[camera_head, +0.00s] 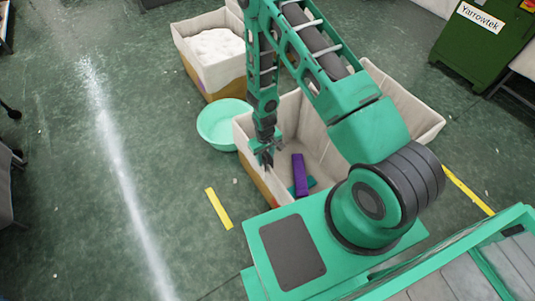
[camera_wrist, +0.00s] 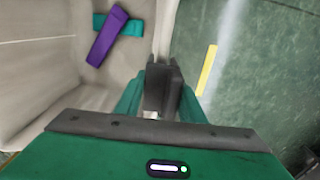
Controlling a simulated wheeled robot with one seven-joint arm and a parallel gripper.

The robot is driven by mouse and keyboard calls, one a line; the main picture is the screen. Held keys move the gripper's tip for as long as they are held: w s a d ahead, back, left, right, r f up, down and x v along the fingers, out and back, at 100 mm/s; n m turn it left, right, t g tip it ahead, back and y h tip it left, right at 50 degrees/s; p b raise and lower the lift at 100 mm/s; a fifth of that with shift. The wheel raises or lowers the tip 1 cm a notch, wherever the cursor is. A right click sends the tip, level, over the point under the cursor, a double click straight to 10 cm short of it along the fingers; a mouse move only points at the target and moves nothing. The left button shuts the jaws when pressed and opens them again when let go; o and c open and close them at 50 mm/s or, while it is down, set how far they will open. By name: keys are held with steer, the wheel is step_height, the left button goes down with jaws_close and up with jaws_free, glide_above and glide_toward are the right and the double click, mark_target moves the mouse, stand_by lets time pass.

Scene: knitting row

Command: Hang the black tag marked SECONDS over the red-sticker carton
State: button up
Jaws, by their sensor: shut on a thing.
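My gripper (camera_head: 266,158) is at the left wall of the near carton (camera_head: 412,112), close to its rim. In the wrist view my gripper (camera_wrist: 160,82) is shut on a dark, blocky thing, taken as the black tag (camera_wrist: 163,92), which sits at the line of the carton wall. No lettering on it can be read. Whether the tag touches or straddles the rim cannot be told.
Inside the near carton lie a purple bar (camera_head: 299,173) and a teal one (camera_head: 311,183). A mint basin (camera_head: 215,126) stands beside it. A second carton (camera_head: 183,47) with white contents is behind. A green Yarrowtek machine (camera_head: 469,52) stands at right. Floor at left is clear.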

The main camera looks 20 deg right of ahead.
steer(key=shift+f, duration=2.45)
steer(key=o, duration=1.1)
steer(key=shift+r, duration=0.1)
step_height(320, 180, up, 10)
steer(key=shift+r, duration=0.25)
